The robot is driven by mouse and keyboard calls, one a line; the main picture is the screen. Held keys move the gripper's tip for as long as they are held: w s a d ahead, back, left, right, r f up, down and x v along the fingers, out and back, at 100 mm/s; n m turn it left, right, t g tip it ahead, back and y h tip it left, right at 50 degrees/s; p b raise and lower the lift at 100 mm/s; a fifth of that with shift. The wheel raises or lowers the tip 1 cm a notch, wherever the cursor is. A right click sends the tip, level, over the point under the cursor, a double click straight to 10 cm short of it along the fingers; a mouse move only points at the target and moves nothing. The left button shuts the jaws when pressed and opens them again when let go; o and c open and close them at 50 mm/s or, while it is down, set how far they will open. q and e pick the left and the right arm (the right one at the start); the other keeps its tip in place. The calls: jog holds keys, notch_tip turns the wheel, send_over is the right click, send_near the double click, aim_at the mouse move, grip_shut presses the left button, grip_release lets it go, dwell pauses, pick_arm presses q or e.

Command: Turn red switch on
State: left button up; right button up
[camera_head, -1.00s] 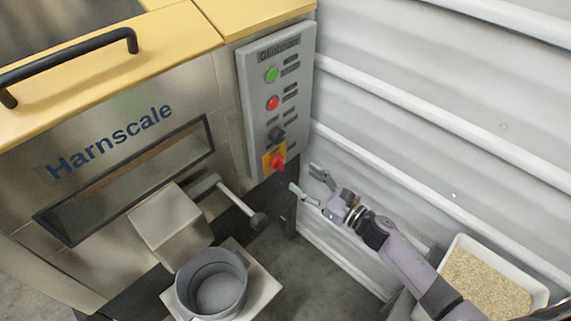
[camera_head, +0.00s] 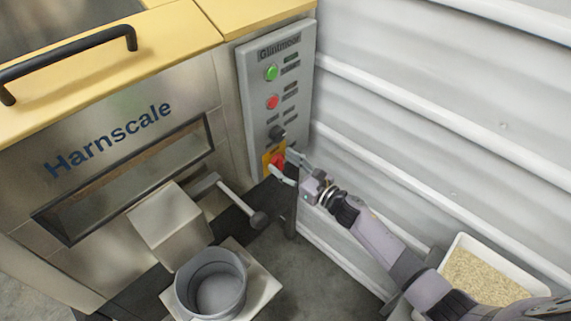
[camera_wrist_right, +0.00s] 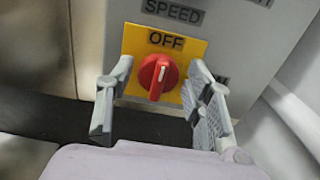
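The red switch (camera_head: 278,161) is a rotary knob on a yellow plate low on the grey control panel (camera_head: 256,106). In the right wrist view the red switch (camera_wrist_right: 157,76) sits below the label OFF, and its white mark points nearly straight up, towards that label. My right gripper (camera_head: 289,167) is open, with its fingers on either side of the knob. In the right wrist view the fingers of my right gripper (camera_wrist_right: 160,100) are spread wide, with a gap between each finger and the knob. My left gripper is not in view.
Above the switch are a black knob (camera_head: 277,133), a red button (camera_head: 273,102) and a green button (camera_head: 272,73). A metal lever (camera_head: 258,219) and a grey bucket (camera_head: 212,285) stand left. A corrugated white wall (camera_head: 430,110) runs close on the right.

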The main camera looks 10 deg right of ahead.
jog(key=c, duration=0.8)
jog(key=m, duration=1.7)
jog(key=shift+w+d+f+m, duration=0.2)
jog(key=shift+d+f+m, duration=0.15)
jog(key=shift+m, duration=0.05)
jog(key=shift+p, duration=0.3)
jog(key=o, duration=1.1)
jog(key=shift+c, duration=0.2)
